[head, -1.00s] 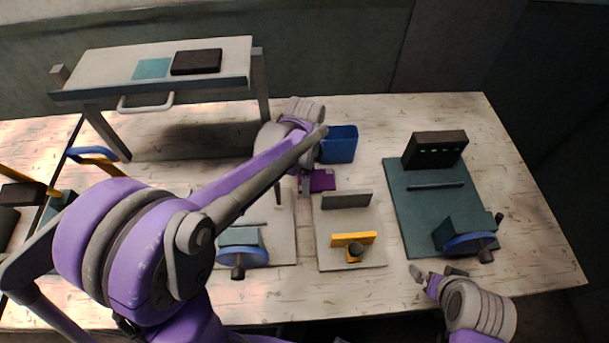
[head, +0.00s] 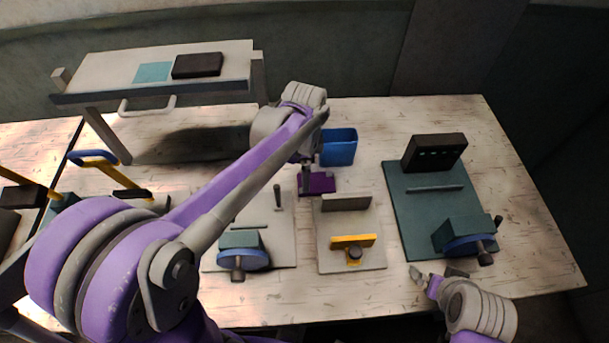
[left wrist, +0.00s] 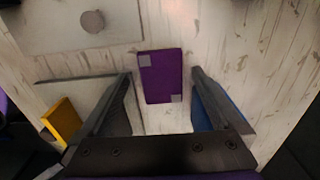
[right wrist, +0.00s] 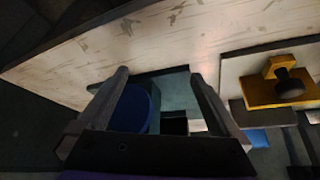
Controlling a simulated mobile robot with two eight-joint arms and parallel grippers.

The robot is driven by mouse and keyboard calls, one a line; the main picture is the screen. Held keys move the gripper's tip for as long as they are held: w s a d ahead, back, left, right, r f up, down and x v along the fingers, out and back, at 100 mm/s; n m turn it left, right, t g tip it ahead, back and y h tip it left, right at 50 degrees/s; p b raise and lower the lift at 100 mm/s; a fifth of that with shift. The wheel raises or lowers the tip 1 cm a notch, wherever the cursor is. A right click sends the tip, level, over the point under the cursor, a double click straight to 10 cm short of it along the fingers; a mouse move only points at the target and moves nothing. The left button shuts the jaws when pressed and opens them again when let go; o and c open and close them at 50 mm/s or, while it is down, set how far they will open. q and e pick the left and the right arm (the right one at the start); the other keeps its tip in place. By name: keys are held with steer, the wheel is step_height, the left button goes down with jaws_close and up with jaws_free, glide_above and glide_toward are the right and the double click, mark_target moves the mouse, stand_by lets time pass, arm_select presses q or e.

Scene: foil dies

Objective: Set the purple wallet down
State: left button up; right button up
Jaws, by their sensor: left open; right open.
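The purple wallet (head: 320,183) lies flat on the wooden table, in front of the blue bin. In the left wrist view the wallet (left wrist: 164,76) shows whole, with two greyish corner patches. It lies between the lines of my left fingers, with bare table around it. My left gripper (head: 306,185) is open and empty above the wallet's left side in the head view; its fingers (left wrist: 162,88) do not touch the wallet in the wrist view. My right gripper (head: 432,280) is open and empty near the table's front edge, with its fingers (right wrist: 165,80) apart.
A blue bin (head: 338,148) stands just behind the wallet. A grey board (head: 335,258) with a yellow block is in front. A teal board (head: 405,225) with a dark block is right. A raised white shelf (head: 110,66) stands back left.

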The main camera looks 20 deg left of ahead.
arm_select(q)
step_height(320, 180, up, 2)
steer(key=shift+r, duration=0.2)
steer(key=shift+c, duration=0.3)
arm_select(e)
steer(key=shift+r, duration=0.1)
arm_select(q)
steer(key=d+r, duration=0.1)
steer(key=w+d+r, duration=0.1)
steer(key=r, duration=0.1)
steer(key=shift+d+b, duration=0.15)
steer(key=shift+b, duration=0.2)
arm_select(e)
steer(key=shift+s+f, duration=0.15)
steer(key=shift+f, duration=0.45)
steer(key=shift+s, duration=0.1)
arm_select(q)
glide_above(316, 182)
step_height(316, 182, down, 5)
steer(key=shift+r, duration=0.1)
arm_select(e)
steer(key=shift+f, duration=0.2)
arm_select(q)
steer(key=shift+f, duration=2.75)
steer(key=shift+c, duration=0.3)
steer(key=c, duration=1.2)
steer(key=shift+o, duration=0.2)
